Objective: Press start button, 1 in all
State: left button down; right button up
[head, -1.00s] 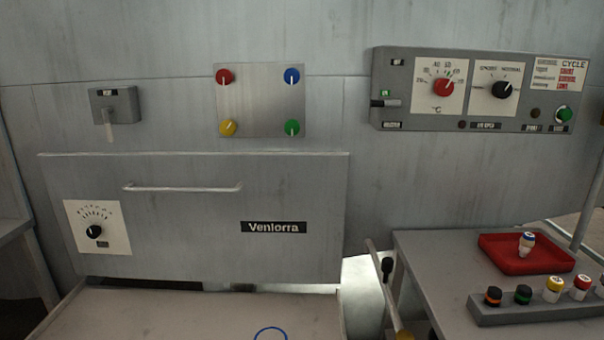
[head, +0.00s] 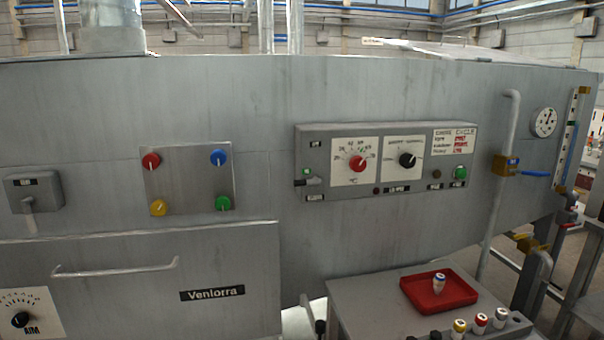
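A grey control panel (head: 312,150) is mounted on the metal wall of the machine. A round green button (head: 460,174) sits at its lower right, above a small black label too small to read. The panel also carries a red knob (head: 357,163) on a temperature dial and a black knob (head: 407,160) on a second dial. A small green light (head: 306,171) shows at its left end, above a lever switch. Neither of my grippers is in view, and nothing touches the panel.
A square plate (head: 187,182) with red, blue, yellow and green knobs is left of the panel. A table below holds a red tray (head: 463,291) with one vial and several other vials. A pipe with a blue-handled valve (head: 506,166) stands right.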

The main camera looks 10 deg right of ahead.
aim_at(462, 172)
jog(key=z, duration=1.3)
